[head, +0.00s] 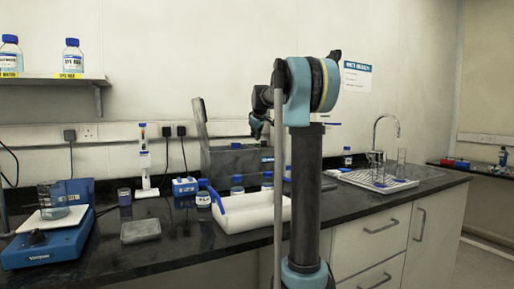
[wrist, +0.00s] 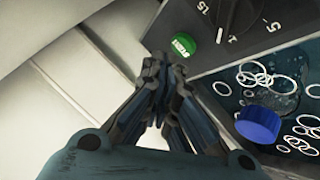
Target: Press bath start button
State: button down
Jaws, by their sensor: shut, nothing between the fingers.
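The green start button (wrist: 183,45) is in the upper middle of the wrist view, on the dark control panel of the bath, with pale lettering on its face. My gripper (wrist: 162,62) is shut and empty. Its fingertips appear just below and left of the button in that view; I cannot tell whether they touch it. In the head view the bath (head: 222,163) is a grey box on the bench with its lid (head: 201,118) raised.
A black dial (wrist: 245,15) sits right of the button. A blue cap (wrist: 258,124) and several white rings are in the bath. In the head view, a white tray (head: 252,212) stands in front of the bath, and a blue balance (head: 48,243) is at the left.

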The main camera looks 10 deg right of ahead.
dwell(0.3)
jog(key=shift+r, duration=2.5)
